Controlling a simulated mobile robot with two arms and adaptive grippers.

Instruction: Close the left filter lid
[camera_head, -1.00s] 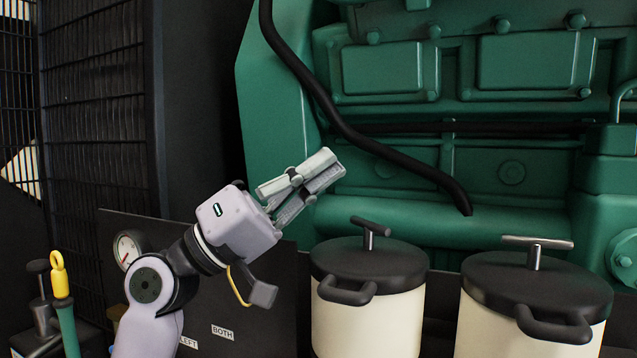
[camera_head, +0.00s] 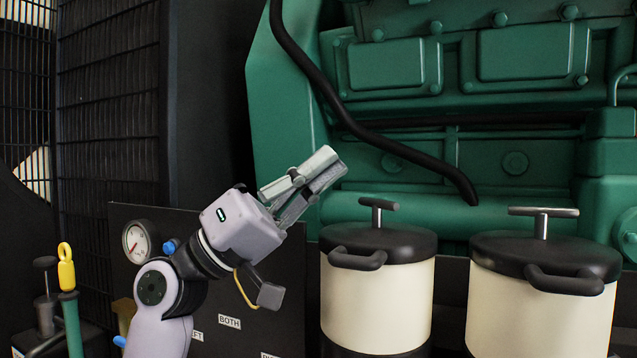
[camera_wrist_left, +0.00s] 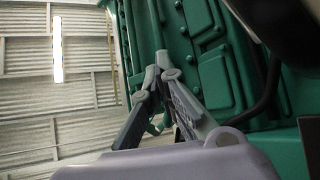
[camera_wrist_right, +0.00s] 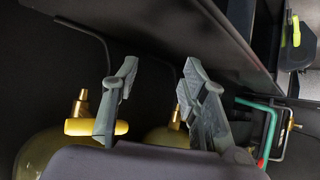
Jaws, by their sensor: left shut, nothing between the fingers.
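The left filter is a cream canister (camera_head: 376,305) with a black lid (camera_head: 372,243). The lid sits level on top, with a dark T-handle (camera_head: 378,208) standing up and a black loop handle at its front. I cannot tell whether it is fastened. My left gripper (camera_head: 325,167) is shut and empty, up and to the left of this lid and apart from it. Its closed fingertips also show in the left wrist view (camera_wrist_left: 162,66). My right gripper (camera_wrist_right: 160,72) is open and empty in the right wrist view, out of the head view.
A second cream canister (camera_head: 540,315) with a black lid and metal T-handle stands at right. The green engine (camera_head: 400,120) and a black hose (camera_head: 345,130) are behind. A gauge panel (camera_head: 270,280) is at left. Yellow valve handles (camera_wrist_right: 80,127) are near my right gripper.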

